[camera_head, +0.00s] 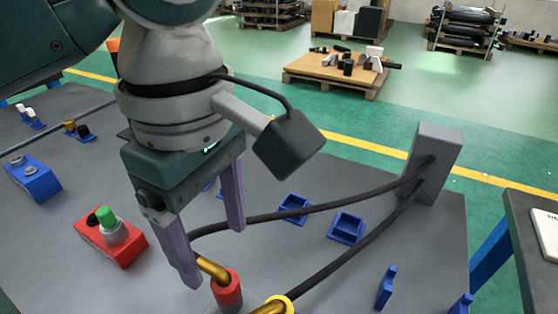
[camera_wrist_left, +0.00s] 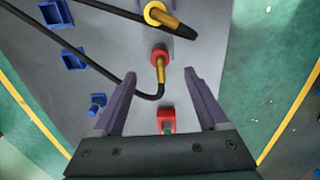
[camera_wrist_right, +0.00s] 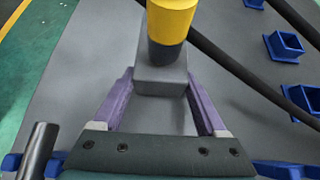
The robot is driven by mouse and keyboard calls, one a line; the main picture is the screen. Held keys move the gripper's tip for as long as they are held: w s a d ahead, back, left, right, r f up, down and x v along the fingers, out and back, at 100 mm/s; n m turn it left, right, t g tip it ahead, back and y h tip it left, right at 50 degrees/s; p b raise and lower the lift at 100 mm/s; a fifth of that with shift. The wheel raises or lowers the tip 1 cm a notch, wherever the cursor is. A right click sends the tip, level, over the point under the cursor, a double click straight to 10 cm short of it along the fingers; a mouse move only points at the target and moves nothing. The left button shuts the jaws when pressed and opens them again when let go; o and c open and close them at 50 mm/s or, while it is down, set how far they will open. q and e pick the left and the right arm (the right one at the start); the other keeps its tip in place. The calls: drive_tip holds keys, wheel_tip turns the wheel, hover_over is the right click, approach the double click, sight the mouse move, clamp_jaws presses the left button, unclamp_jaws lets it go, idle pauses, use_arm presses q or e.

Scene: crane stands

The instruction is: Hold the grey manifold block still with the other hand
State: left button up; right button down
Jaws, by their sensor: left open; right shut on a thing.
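The grey manifold block (camera_wrist_right: 160,82) is between the fingers of my right gripper (camera_wrist_right: 160,90), which is shut on it in the right wrist view. A yellow and black cylinder stands over the block and hides part of it. My left gripper (camera_head: 216,257) is open, close to a gold bent connector (camera_head: 212,267) with a red collar (camera_head: 228,291). In the left wrist view the red collar (camera_wrist_left: 160,53) lies ahead, between the open fingers. My right gripper is not in the head view.
Black hoses run from a grey post (camera_head: 435,165) across the grey table. Blue holders (camera_head: 346,229) stand near them. A red box with a green button (camera_head: 108,218) sits at the left. A yellow collar (camera_wrist_left: 157,12) lies beyond the red one.

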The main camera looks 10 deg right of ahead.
use_arm(q)
wheel_tip(320, 180, up, 9)
drive_tip(key=shift+f, duration=0.15)
use_arm(e)
unclamp_jaws()
